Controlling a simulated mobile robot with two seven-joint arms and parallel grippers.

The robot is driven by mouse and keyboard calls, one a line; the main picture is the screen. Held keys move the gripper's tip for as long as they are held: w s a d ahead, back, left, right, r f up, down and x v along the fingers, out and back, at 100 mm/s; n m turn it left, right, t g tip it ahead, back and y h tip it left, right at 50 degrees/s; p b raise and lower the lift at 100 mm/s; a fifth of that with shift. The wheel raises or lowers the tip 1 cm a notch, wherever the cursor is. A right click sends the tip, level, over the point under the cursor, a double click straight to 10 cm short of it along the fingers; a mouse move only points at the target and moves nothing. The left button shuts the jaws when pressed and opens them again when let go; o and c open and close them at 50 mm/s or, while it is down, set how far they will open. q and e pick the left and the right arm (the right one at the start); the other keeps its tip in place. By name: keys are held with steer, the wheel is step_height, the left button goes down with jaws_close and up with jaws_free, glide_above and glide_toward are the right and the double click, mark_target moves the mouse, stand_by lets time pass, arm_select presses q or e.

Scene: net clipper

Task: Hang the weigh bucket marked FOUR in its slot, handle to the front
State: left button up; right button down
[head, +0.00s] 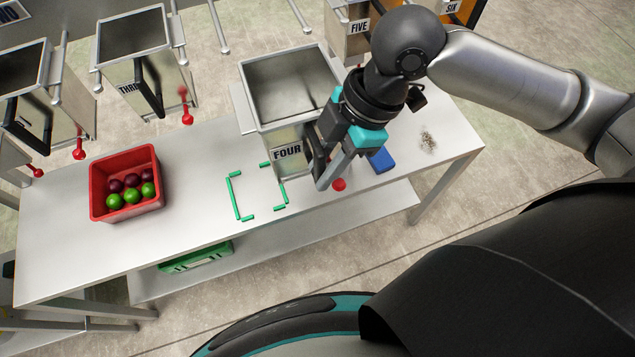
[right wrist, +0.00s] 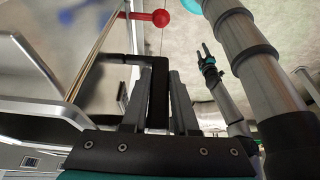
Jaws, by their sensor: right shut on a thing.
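The metal weigh bucket marked FOUR (head: 262,128) is over the right part of the table, upright or nearly so, its open top facing up. Its label and black handle face the table's front edge. My right gripper (head: 322,178) is shut on the black handle (right wrist: 158,95), which shows between the fingers in the right wrist view. I cannot tell whether the bucket's base touches the table. Behind it, two bare rods (head: 218,28) stick out between buckets THREE and FIVE, with an empty gap between them. My left gripper (right wrist: 206,58) shows small in the right wrist view; its jaw state is unclear.
Bucket THREE (head: 133,72) hangs left of the gap, bucket FIVE (head: 350,45) right of it. On the table (head: 60,235) are a red bin (head: 127,210) of balls, green corner marks (head: 235,195) and a blue block (head: 382,160). A red knob (head: 339,185) is beside my right fingers.

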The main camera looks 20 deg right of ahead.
steer(key=shift+w+d+r, duration=0.15)
steer(key=shift+d+r, duration=0.05)
steer(key=shift+r, duration=0.25)
steer(key=w+b, duration=0.2)
steer(key=w, duration=0.2)
steer(key=shift+w+a+f, duration=0.1)
steer(key=shift+w+b, duration=0.45)
steer(key=shift+w, duration=0.8)
